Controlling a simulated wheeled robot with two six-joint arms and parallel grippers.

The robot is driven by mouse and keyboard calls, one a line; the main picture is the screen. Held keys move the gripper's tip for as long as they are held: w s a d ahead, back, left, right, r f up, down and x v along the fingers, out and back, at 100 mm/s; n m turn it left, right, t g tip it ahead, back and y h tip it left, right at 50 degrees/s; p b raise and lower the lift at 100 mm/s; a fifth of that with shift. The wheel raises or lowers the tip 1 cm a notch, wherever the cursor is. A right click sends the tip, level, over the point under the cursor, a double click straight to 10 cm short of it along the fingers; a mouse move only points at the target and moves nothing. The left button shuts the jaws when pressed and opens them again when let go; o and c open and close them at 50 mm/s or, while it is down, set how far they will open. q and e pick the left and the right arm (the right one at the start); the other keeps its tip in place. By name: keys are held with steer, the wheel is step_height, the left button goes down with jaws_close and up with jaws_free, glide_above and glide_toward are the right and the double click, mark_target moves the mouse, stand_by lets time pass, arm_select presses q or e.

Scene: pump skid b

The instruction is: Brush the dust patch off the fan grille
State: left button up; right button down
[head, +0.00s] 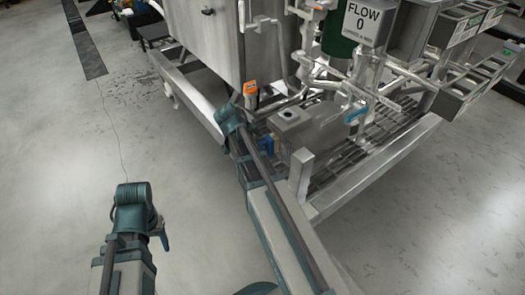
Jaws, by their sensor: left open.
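My left gripper (163,238) is at the lower left, over bare floor, at the end of my left arm. It is open, and I see nothing between its fingers. It is well apart from the pump skid (190,95). I cannot make out the fan grille, the dust patch or a brush. A grey motor-like unit (305,128) sits on the skid deck, partly behind my right arm.
The skid has a raised metal frame, slatted deck, pipes and a blue handle (357,115). A FLOW 0 sign (362,22) hangs above, grey bins (468,72) stand at right. An orange-topped fitting (250,88) is near my right arm.

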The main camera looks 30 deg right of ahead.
steer(key=shift+s+d+r+p, duration=0.1)
steer(key=shift+s+r+p, duration=0.05)
steer(key=shift+s, duration=0.45)
steer(key=shift+s+d+r+p, duration=0.1)
steer(key=shift+s+r+p, duration=0.05)
steer(key=shift+s, duration=0.45)
steer(key=shift+s, duration=0.15)
steer(key=shift+s+d, duration=0.1)
steer(key=shift+s, duration=1.4)
steer(key=shift+s, duration=0.1)
steer(key=s, duration=0.3)
steer(key=shift+s, duration=0.1)
steer(key=shift+d, duration=0.15)
